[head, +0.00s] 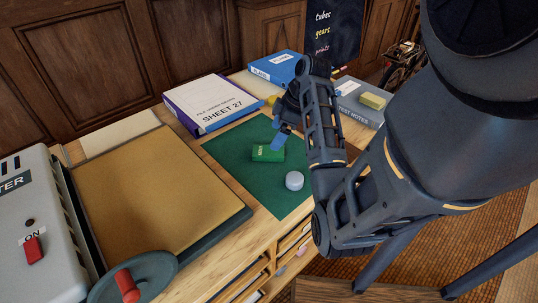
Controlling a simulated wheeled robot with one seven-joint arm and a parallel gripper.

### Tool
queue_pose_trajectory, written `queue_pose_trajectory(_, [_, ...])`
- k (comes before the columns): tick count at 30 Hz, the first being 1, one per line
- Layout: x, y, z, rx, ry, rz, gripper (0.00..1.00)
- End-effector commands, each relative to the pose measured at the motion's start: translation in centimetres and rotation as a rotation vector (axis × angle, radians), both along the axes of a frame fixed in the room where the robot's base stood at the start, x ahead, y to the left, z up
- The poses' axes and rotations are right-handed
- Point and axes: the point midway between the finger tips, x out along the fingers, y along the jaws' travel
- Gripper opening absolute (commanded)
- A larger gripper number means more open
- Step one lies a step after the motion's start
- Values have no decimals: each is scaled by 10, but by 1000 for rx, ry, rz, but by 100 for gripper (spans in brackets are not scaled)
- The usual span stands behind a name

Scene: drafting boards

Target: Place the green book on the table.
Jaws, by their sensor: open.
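A small green book (267,153) with pale lettering on it lies on the dark green mat (247,183) on the wooden table (196,242). My gripper (279,137) hangs just above and behind the book, with its blue fingertips pointing down. It is open and holds nothing that I can see. A small gap seems to separate the fingertips from the book, but I cannot tell the exact distance.
A pale blue round object (294,181) stands on the mat near the book. The SHEET 27 binder (212,103), a blue book (275,68) and a grey TEST NOTES box (358,103) lie behind. A tan board (155,195) and grey machine (40,220) fill the left.

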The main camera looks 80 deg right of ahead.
Motion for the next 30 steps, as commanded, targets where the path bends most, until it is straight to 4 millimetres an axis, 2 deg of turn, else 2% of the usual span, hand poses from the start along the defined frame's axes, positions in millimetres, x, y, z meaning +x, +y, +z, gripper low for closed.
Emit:
queue_pose_trajectory(3, [-3,-1,-5,18,5,13,92])
queue_pose_trajectory(11, [6,0,-28,19,6,12,92])
queue_pose_trajectory(18, [19,-1,-60,19,6,12,92])
queue_pose_trajectory(21, [22,-1,-68,17,5,13,92])
queue_pose_trajectory(30, [24,-1,-71,15,4,12,92])
